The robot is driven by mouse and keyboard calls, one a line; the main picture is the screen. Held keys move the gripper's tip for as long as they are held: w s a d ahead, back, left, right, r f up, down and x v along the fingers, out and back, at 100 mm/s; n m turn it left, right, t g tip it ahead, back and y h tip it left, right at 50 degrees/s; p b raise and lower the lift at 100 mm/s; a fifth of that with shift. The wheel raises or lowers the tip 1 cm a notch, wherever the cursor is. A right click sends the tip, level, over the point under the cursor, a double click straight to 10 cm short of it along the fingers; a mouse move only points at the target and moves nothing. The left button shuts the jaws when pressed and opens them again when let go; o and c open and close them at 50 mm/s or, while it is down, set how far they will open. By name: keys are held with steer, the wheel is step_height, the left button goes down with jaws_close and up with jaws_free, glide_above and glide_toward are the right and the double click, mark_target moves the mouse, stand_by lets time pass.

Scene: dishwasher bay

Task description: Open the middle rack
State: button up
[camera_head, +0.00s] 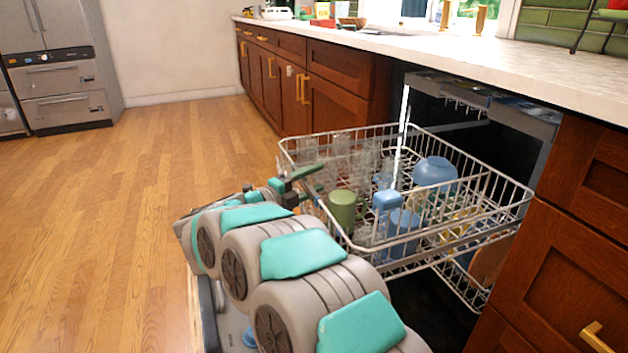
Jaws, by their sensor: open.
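The middle rack (455,140) is a grey wire basket standing out of the dishwasher bay (480,110) over the floor side. It holds clear glasses (365,160), a green cup (342,208), a blue bowl (434,171) and blue cups (404,222). My gripper (304,185) is at the rack's left, outer side, with its jaws open. One dark green finger shows near the rim; the other is partly hidden. I cannot tell whether the fingers touch the wire.
Dark wood cabinets (335,75) flank the bay under a white counter (440,48). Open wooden floor (130,190) lies to the left, with a steel refrigerator (60,65) at the back.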

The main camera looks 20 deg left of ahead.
steer(key=v, duration=0.7)
steer(key=shift+s+a, duration=0.15)
steer(key=shift+s, duration=0.15)
steer(key=shift+s+a, duration=0.1)
